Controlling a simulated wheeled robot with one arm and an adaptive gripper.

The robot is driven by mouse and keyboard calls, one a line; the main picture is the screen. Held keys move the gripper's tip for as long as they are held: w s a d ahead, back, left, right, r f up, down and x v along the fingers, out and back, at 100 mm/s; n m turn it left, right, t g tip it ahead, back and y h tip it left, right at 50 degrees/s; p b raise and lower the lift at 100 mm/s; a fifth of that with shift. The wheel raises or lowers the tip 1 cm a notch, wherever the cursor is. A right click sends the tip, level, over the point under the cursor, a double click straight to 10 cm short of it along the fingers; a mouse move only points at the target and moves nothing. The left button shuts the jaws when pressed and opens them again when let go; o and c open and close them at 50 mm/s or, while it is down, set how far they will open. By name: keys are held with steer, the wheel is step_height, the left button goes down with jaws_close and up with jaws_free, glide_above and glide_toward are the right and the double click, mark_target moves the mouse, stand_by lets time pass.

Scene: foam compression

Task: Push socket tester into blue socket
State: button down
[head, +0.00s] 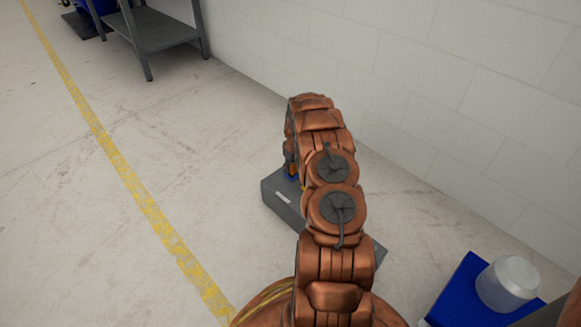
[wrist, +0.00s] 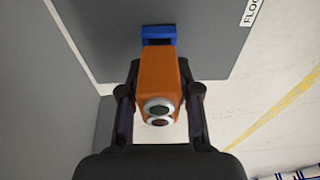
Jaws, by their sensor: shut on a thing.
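The orange socket tester (wrist: 155,84) has two round lenses, one greenish and one reddish, on the end facing me. My gripper (wrist: 159,78) is shut on it, with one dark finger on each side. The blue socket (wrist: 158,31) sits on a grey surface just beyond the tester in the wrist view. The tester's far end meets or overlaps the socket's lower edge there. I cannot tell whether its pins are touching or inside the socket. In the head view a bit of blue shows beside my arm, which hides most of the tester and gripper.
A grey box (head: 284,203) stands on the floor under my arm, near the white wall (head: 400,85). A grey table (head: 160,32) stands at upper left. Open floor lies left, crossed by a yellow line (head: 125,170).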

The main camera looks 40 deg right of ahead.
steer(key=shift+f, duration=0.8)
steer(key=c, duration=0.7)
jaws_free()
steer(key=shift+r, duration=0.15)
steer(key=shift+r+p, duration=1.3)
steer(key=shift+r, duration=1.55)
steer(key=shift+r, duration=0.1)
steer(key=shift+s+r, duration=0.2)
steer(key=shift+r, duration=1.1)
steer(key=shift+s+r, duration=0.2)
steer(key=shift+r, duration=1.05)
steer(key=shift+s+r, duration=0.2)
steer(key=shift+r, duration=1.1)
